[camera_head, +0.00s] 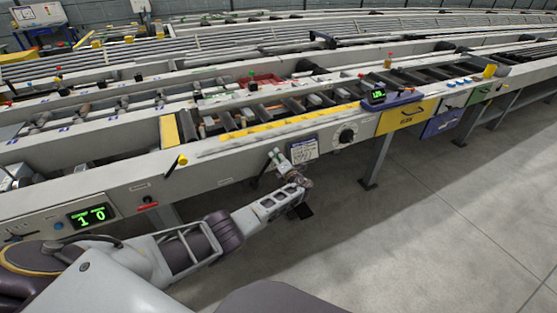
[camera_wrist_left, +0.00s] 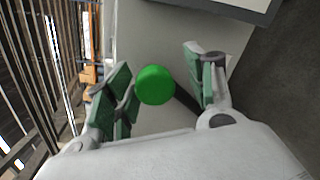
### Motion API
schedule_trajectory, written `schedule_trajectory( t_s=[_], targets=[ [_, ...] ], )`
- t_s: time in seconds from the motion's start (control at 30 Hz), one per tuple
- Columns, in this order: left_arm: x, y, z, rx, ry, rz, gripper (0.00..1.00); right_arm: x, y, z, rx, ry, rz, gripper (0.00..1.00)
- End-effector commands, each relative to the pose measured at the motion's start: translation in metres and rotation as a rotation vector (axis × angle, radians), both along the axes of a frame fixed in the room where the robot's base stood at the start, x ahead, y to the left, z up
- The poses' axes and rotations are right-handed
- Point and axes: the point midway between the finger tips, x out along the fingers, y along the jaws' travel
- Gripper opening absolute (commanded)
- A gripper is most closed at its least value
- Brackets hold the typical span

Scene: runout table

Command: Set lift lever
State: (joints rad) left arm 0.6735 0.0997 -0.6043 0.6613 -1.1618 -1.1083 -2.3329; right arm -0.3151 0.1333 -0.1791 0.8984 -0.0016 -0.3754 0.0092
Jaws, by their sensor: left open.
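A lever with a round green knob (camera_wrist_left: 155,85) shows in the left wrist view, with its dark shaft (camera_wrist_left: 185,97) running down to the right. My left gripper is open and holds nothing. In the head view my left gripper (camera_head: 277,158) is at the front face of the runout table (camera_head: 225,165), just left of a white label plate (camera_head: 304,150). A dark lever shaft (camera_head: 258,178) shows beside it; the green knob is hard to make out there. My right gripper is out of view.
The grey floor (camera_head: 420,220) in front is clear.

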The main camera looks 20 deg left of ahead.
Motion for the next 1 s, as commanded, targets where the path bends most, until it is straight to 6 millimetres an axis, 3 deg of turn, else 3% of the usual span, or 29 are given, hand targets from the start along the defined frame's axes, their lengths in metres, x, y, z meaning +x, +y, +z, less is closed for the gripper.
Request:
schedule_trajectory(
  t_s=[0.43, 1.0],
  targets=[
    [-0.006, -0.007, 0.001, 0.000, -0.002, 0.000, 0.54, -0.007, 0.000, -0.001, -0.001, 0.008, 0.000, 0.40],
    [-0.034, -0.038, 0.005, 0.000, 0.000, -0.001, 0.54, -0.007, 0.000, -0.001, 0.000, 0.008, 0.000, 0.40]
  ],
)
